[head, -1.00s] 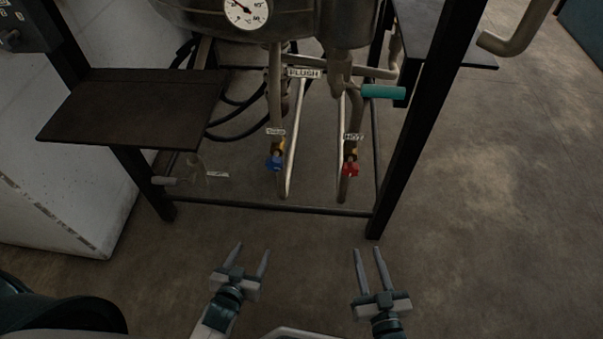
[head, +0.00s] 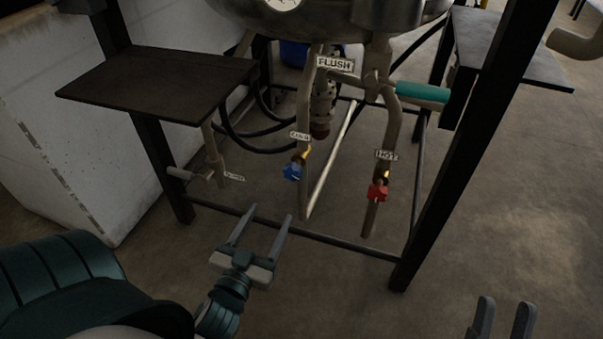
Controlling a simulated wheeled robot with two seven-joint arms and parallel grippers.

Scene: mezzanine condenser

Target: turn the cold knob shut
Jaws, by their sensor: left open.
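The blue cold knob (head: 292,172) sits on a vertical pipe under the vessel, below a small cold label (head: 300,136). The red hot knob (head: 377,193) is on the pipe to its right, under the HOT label (head: 386,155). My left gripper (head: 266,214) is open and empty, below and a little left of the blue knob in the picture, apart from it. My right gripper (head: 502,318) is at the bottom right edge, its two fingers apart with nothing between them, far from the knobs.
A dark shelf (head: 155,80) juts out at the left. A black frame post (head: 462,150) stands right of the pipes, and a low crossbar (head: 340,246) runs in front. A teal handle (head: 422,92) sticks out near the FLUSH label (head: 335,64). The floor at right is clear.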

